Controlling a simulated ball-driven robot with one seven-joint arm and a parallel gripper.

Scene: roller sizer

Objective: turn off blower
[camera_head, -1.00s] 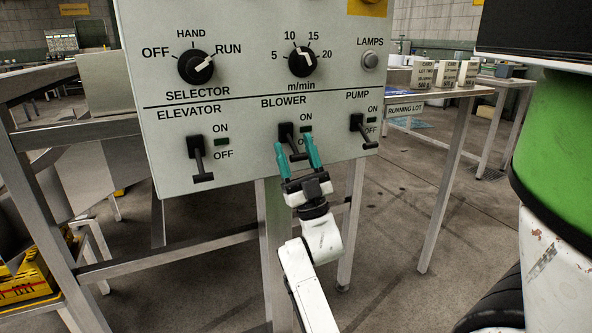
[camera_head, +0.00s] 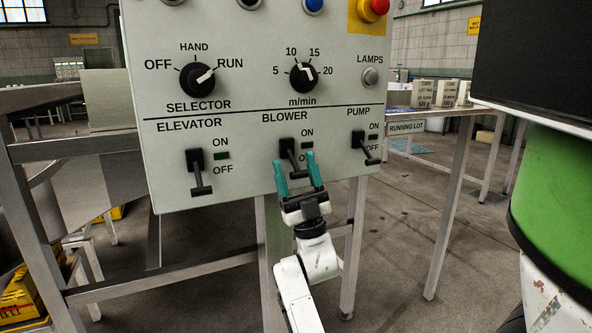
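The blower switch (camera_head: 289,151) is a black toggle on the grey control panel (camera_head: 240,118), under the BLOWER label. Its lever slants downward, with its T-shaped end toward the OFF side. My gripper (camera_head: 297,171) has teal fingers, spread apart, one on each side of the lever's lower end. I cannot tell whether a finger touches it. The right finger partly covers the OFF lettering. The small lamp beside ON looks dark. The elevator switch (camera_head: 197,172) at the left and the pump switch (camera_head: 368,147) at the right also have levers slanting down.
Above are the selector knob (camera_head: 197,79) and the m/min knob (camera_head: 303,76). A red emergency button (camera_head: 372,9) sits at the top right. Metal table legs (camera_head: 447,200) stand behind at the right. A large green cylinder (camera_head: 555,180) fills the right edge.

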